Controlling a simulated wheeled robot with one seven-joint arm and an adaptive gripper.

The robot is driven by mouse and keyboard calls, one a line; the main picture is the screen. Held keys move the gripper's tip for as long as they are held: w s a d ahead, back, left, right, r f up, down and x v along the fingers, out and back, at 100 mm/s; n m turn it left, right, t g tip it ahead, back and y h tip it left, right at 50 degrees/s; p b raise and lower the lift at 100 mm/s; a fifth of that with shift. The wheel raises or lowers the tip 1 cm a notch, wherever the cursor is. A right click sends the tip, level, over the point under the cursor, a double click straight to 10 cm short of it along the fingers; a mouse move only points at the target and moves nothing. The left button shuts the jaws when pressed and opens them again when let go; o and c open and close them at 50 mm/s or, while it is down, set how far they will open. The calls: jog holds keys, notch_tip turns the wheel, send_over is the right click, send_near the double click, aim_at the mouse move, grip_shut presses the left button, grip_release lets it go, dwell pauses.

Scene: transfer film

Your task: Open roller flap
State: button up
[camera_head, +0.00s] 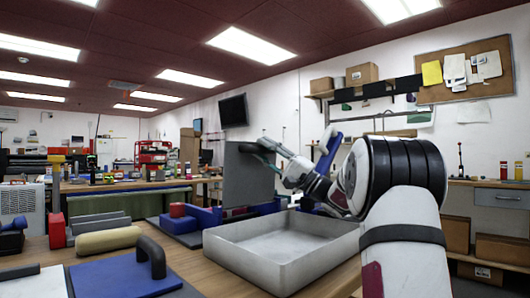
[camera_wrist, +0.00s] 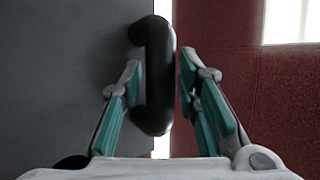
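The roller flap seems to be the flat grey panel (camera_head: 247,182), standing upright behind the shallow grey tray in the head view. It fills the left of the wrist view (camera_wrist: 60,80). A thick black bow handle (camera_wrist: 160,75) stands out from its face. My gripper (camera_wrist: 162,72) has its two teal-padded fingers on either side of the handle's bar. The left finger is between the panel and the bar, the right finger outside it. Narrow gaps seem to show on both sides, so the fingers look open around the bar. In the head view my gripper (camera_head: 268,152) is at the panel's upper right.
An empty grey tray (camera_head: 233,254) stands on the wooden bench in front of the panel. Blue and red blocks (camera_head: 178,210) lie left of the panel. A blue board with a black handle (camera_head: 125,277) and a beige roll (camera_head: 108,240) lie at the front left.

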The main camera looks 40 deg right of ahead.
jog(key=shift+s+d+f, duration=0.2)
jog(key=shift+s, duration=0.1)
jog(key=s+d, duration=0.6)
jog(key=s, duration=0.5)
jog(key=shift+f, duration=0.15)
